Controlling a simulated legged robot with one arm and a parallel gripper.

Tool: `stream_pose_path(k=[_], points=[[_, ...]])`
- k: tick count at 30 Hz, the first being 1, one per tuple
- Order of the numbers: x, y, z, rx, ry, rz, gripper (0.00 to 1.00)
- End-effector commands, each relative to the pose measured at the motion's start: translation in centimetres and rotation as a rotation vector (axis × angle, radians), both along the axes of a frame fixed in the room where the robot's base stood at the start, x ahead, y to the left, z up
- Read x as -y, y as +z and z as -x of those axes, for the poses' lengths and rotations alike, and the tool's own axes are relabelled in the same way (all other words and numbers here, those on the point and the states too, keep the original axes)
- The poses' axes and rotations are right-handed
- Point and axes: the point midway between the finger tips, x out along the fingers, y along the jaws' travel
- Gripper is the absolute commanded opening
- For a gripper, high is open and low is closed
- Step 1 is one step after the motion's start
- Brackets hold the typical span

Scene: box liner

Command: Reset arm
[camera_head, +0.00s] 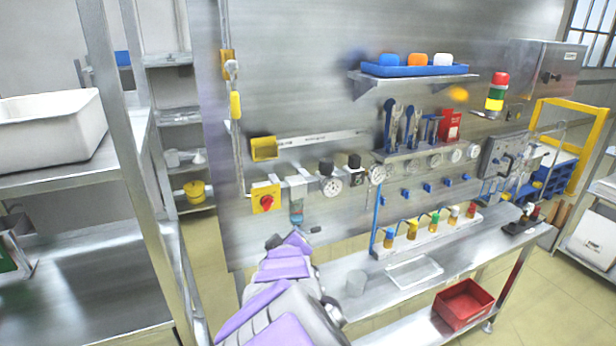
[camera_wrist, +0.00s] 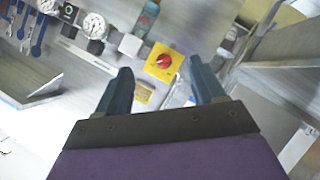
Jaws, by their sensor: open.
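My gripper (camera_wrist: 160,88) is open in the wrist view, its two dark blue fingers spread apart with nothing between them. Beyond the fingers is a yellow plate with a red knob (camera_wrist: 164,62) on the wall panel. In the head view my purple and grey arm reaches up from the bottom middle toward the panel. The yellow plate with the red knob (camera_head: 266,200) is just above and left of the arm's far end. My fingertips cannot be made out clearly in the head view.
Gauges (camera_head: 331,186) line the panel. A steel shelf rack with a white tub (camera_head: 50,128) stands on the left.

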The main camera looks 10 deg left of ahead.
Motion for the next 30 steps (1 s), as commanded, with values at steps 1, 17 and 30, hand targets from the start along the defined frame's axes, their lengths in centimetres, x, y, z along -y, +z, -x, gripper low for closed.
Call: stream_pose_path(k=[1, 17, 30], points=[[3.0, -1.1, 0.7, -0.071, -0.051, -0.028, 0.69], [22.9, -12.4, 26.8, -1.010, -0.643, -0.262, 0.69], [26.2, -13.7, 38.9, -1.284, -0.871, -0.247, 0.69]])
